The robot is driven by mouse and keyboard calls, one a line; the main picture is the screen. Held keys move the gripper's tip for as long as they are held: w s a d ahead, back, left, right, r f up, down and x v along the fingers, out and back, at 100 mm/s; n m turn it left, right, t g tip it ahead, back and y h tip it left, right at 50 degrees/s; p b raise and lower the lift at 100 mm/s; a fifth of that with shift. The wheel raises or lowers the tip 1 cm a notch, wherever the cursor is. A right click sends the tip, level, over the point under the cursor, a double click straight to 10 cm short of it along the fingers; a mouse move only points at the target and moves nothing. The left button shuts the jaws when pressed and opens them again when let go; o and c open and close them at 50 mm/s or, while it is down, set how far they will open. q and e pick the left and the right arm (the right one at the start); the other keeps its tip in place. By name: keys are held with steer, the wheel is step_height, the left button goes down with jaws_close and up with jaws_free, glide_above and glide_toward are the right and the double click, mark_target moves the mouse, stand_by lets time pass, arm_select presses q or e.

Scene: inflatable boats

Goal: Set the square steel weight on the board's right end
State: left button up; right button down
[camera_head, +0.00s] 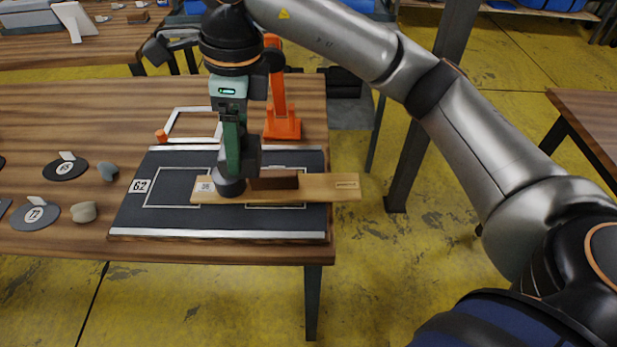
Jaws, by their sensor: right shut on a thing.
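A pale wooden board (345,187) lies across a dark mat, its right end sticking out past the mat and the table's edge. My right gripper (233,176) points down over the board's left part. It is shut on a dark grey, round-looking weight (230,188), which is at the board's surface; I cannot tell if it touches. A brown block (274,181) is on the board just right of the gripper. I cannot pick out a square steel weight. My left gripper is not in view.
The dark mat (170,215) has white outlines and a "62" label. An orange stand (282,127) and a white frame (190,113) stand behind it. Dark discs (66,170) and small stones (84,211) lie at left.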

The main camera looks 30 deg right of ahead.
steer(key=shift+d, duration=0.35)
steer(key=d+f, duration=0.3)
steer(key=d, duration=0.1)
steer(key=d+f, duration=0.3)
steer(key=d, duration=0.1)
steer(key=d+f+b, duration=0.1)
steer(key=d+f, duration=0.2)
steer(key=d, duration=0.1)
steer(key=shift+s+d, duration=0.25)
steer(key=shift+d, duration=0.15)
steer(key=f, duration=0.3)
steer(key=shift+d, duration=0.25)
steer(key=shift+f, duration=0.3)
